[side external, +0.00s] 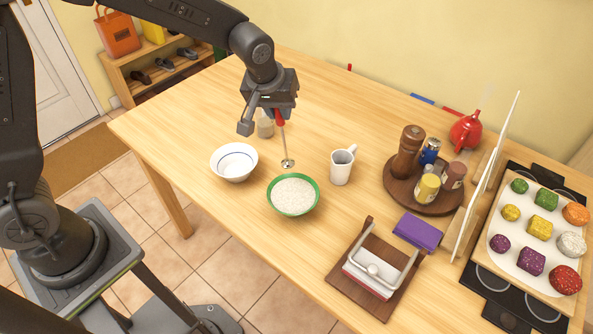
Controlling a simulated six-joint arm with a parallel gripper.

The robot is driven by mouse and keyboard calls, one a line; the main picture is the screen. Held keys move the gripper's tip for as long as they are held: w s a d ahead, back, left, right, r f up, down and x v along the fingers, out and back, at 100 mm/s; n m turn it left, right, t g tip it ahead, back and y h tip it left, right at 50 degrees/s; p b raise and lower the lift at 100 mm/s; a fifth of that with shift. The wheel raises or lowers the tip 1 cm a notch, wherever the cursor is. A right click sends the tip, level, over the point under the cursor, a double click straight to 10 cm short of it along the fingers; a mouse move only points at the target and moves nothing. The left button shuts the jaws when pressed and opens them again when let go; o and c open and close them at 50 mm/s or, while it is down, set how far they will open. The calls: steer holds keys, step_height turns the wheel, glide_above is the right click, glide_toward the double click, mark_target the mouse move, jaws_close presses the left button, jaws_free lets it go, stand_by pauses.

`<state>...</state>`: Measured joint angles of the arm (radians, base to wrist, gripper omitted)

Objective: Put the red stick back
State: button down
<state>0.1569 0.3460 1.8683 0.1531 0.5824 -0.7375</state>
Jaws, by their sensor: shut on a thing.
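My gripper (276,108) is above the table (330,110), shut on the red handle of a stick (282,138). The stick hangs down almost upright, with a thin metal shaft and a small round metal end. That end shows just behind the green-rimmed bowl (272,199) of white grains; I cannot tell its height above the table. The top of the red handle is hidden by the jaws.
A white bowl (234,174), a small jar (265,128) and a white mug (341,168) stand nearby. Free table lies behind the mug.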

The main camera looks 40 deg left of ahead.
steer(key=w+a+y, duration=0.1)
steer(key=w+a, duration=0.2)
steer(key=a, duration=0.4)
steer(key=w+a, duration=0.4)
steer(key=a, duration=0.2)
steer(key=w+d+f+m, duration=0.1)
steer(key=w+d+f, duration=0.3)
steer(key=d+f, duration=0.5)
steer(key=shift+w+d+f, duration=0.15)
steer(key=shift+w+f, duration=0.2)
steer(key=shift+f, duration=0.4)
steer(key=c, duration=1)
jaws_free()
steer(key=shift+c, duration=0.2)
